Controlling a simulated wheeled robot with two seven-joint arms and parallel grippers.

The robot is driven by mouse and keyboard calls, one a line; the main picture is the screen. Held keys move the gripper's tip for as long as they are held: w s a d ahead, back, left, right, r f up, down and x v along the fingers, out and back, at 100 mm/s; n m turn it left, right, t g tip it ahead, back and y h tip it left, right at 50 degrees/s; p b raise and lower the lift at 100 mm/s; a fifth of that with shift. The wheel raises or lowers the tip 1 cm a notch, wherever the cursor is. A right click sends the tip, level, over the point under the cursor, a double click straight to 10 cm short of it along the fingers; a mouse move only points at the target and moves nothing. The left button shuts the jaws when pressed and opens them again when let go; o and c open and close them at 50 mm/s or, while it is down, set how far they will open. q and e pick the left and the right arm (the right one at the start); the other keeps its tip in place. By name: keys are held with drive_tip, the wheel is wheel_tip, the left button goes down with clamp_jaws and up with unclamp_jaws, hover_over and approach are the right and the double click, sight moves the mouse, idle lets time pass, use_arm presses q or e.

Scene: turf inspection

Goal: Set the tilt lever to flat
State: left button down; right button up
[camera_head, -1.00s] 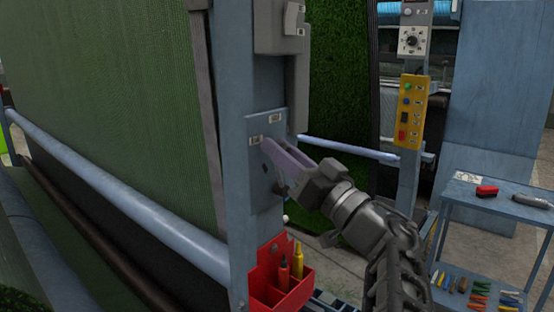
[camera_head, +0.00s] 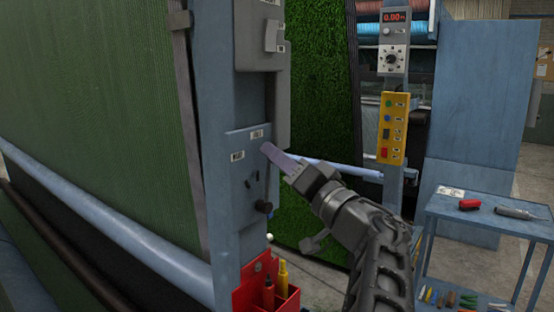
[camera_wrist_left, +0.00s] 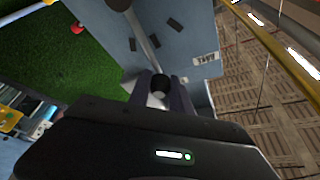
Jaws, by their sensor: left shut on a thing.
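The tilt lever's blue-grey plate (camera_head: 235,190) is on the upright post, with small white labels near its top. A dark round knob (camera_head: 264,206) stands out low on the plate. My left gripper (camera_head: 270,152) reaches in from the right, its fingertips at the plate's upper right. In the left wrist view its fingers close around the lever's dark end knob (camera_wrist_left: 161,87). The lever's metal rod (camera_wrist_left: 146,42) runs from there toward a dark round part at the top edge. In the head view the gripper hides the lever's end. The label's writing (camera_wrist_left: 205,58) is too small to read surely. My right gripper is out of view.
A red bin (camera_head: 262,272) with markers hangs below the plate. A grey box (camera_head: 262,50) is above it. A yellow button panel (camera_head: 392,128) is on another post behind. A blue cart (camera_head: 480,222) stands at right. Green turf hangs at left.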

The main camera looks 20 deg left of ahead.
use_arm(q)
drive_tip(key=c, duration=1.2)
unclamp_jaws()
drive_tip(key=shift+o, duration=0.2)
drive_tip(key=shift+s+d+f+b, duration=0.25)
drive_tip(key=shift+d+b, duration=0.05)
drive_tip(key=shift+d, duration=0.1)
drive_tip(key=b+v, duration=0.2)
drive_tip(key=v, duration=0.4)
drive_tip(key=shift+s+d, duration=0.25)
drive_tip(key=shift+d, duration=0.05)
drive_tip(key=shift+c, duration=0.6)
